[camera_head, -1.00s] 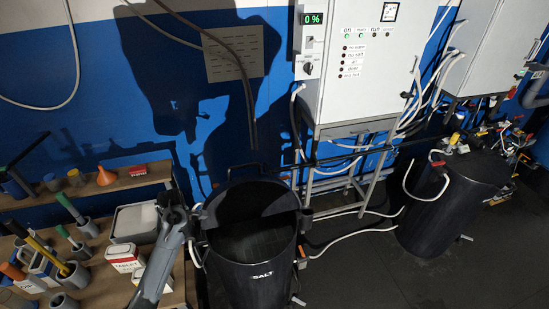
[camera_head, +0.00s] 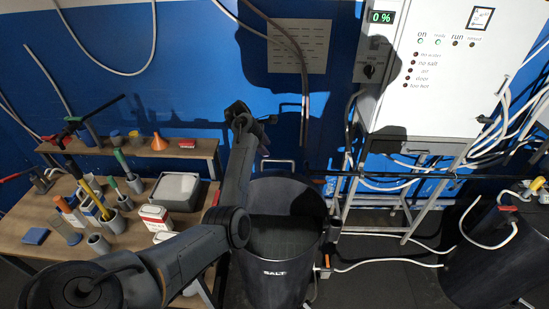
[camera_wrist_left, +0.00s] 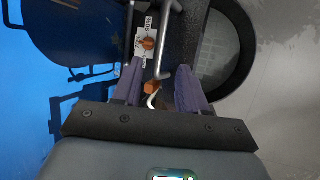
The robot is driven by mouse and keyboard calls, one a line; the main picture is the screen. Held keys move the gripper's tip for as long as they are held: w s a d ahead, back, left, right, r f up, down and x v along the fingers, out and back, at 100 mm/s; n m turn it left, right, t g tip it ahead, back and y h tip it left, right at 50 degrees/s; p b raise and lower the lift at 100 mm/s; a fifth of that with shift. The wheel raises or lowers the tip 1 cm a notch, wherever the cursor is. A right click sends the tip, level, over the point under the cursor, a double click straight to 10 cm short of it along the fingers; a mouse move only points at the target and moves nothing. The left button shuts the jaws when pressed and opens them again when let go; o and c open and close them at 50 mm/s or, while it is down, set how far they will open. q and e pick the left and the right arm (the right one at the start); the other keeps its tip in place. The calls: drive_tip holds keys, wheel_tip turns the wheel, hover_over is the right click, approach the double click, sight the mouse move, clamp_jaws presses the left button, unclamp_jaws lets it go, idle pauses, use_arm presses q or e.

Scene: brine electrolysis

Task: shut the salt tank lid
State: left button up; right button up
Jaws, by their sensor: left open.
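The salt tank (camera_head: 275,285) is a black cylinder marked SALT, standing on the floor in the lower middle of the head view. Its top is open and I see down into it. Its dark lid (camera_head: 290,195) appears raised at the back of the rim, with a pale handle (camera_head: 280,162) at its top. In the left wrist view the lid (camera_wrist_left: 75,30) seems to be the dark curved shape on the left, and the tank's round opening (camera_wrist_left: 222,50) is on the right. My left gripper (camera_head: 262,143) is above the tank's back left side; its purple fingers (camera_wrist_left: 160,72) are apart and empty.
A wooden bench (camera_head: 30,225) with tools, bottles and a grey tray (camera_head: 174,190) stands left of the tank. A white control cabinet (camera_head: 440,80) on a metal frame is behind right, with hoses. Another black tank (camera_head: 490,260) stands at the right.

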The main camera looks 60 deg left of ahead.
use_arm(q)
hover_over(274, 170)
wheel_tip(274, 170, down, 8)
drive_tip(key=shift+w+a+r+p, duration=0.1)
drive_tip(key=shift+r+p, duration=0.05)
drive_tip(key=shift+p, duration=0.2)
clamp_jaws()
